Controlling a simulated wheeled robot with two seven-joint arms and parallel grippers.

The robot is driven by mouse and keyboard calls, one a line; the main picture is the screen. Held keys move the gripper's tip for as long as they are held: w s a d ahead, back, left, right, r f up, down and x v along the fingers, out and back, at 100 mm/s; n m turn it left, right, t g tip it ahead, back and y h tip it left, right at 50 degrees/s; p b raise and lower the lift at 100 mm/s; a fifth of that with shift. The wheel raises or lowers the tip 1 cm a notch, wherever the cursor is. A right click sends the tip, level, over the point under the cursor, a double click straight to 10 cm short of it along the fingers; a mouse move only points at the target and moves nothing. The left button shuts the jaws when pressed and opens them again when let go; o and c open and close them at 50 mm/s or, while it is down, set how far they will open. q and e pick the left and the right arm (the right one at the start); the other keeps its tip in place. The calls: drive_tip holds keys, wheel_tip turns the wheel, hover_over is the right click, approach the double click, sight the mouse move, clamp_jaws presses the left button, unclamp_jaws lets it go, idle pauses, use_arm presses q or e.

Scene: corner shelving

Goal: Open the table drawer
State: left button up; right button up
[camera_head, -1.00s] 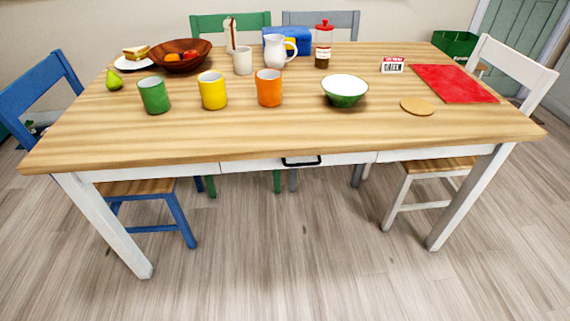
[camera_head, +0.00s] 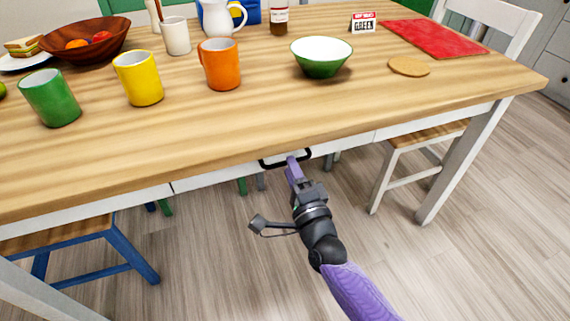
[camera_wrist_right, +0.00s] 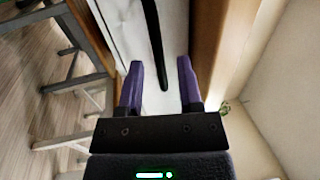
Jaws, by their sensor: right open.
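The table drawer (camera_head: 222,173) is a white front panel under the wooden tabletop, and it looks shut, level with the apron. Its black bar handle (camera_head: 270,164) shows just under the table edge. My right gripper (camera_head: 293,164) is at the handle, its purple fingers covering part of it. In the right wrist view the gripper (camera_wrist_right: 160,66) is open, and the dark handle (camera_wrist_right: 154,40) runs between the two purple fingers, with the white drawer front behind. I cannot tell whether the fingers touch the handle. My left gripper is not in view.
On the table (camera_head: 200,120) stand a green mug (camera_head: 50,98), a yellow mug (camera_head: 138,79), an orange mug (camera_head: 220,65) and a green bowl (camera_head: 320,58). A blue chair (camera_head: 85,246) is at the left, a white chair (camera_head: 425,138) at the right. The floor in front is clear.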

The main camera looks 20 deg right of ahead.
drive_tip(key=shift+w+r+b, duration=0.25)
drive_tip(key=shift+w+b, duration=0.05)
drive_tip(key=shift+w, duration=0.95)
clamp_jaws()
idle(0.4)
